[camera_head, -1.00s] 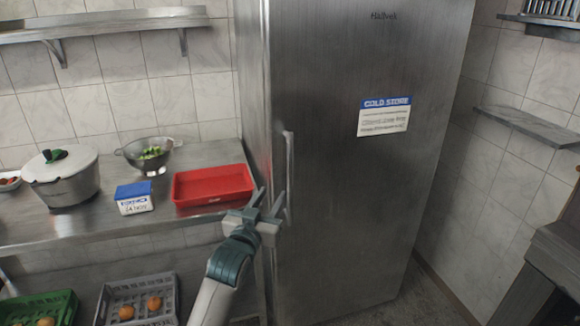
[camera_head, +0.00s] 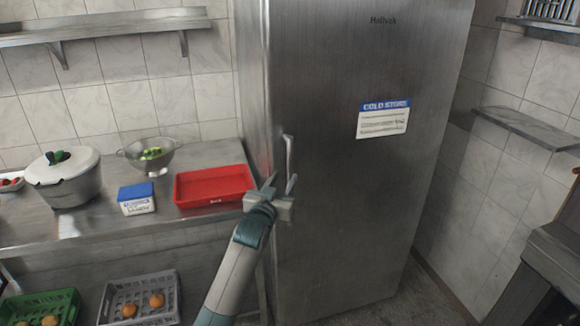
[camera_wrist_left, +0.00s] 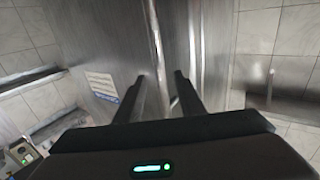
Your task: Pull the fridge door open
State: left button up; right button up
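The tall steel fridge (camera_head: 350,190) stands in the middle of the head view with its door shut. A vertical bar handle (camera_head: 288,152) is on the door's left side. My left gripper (camera_head: 281,181) is open at the handle's lower part. In the left wrist view, the handle (camera_wrist_left: 156,40) runs down between the two spread fingers (camera_wrist_left: 160,78), with a gap on each side. The handle's lower end is partly hidden by the gripper in the head view. My right gripper is not in view.
A steel counter (camera_head: 100,228) left of the fridge carries a red tray (camera_head: 214,186), a blue-and-white box (camera_head: 136,199), a colander (camera_head: 150,155) and a lidded pot (camera_head: 65,180). Crates with orange items sit below. Floor shows at the fridge's right.

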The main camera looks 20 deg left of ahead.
aim_at(289, 171)
pick_arm(q)
jog(key=shift+w+p, duration=0.75)
jog(key=shift+w, duration=2.7)
grip_shut()
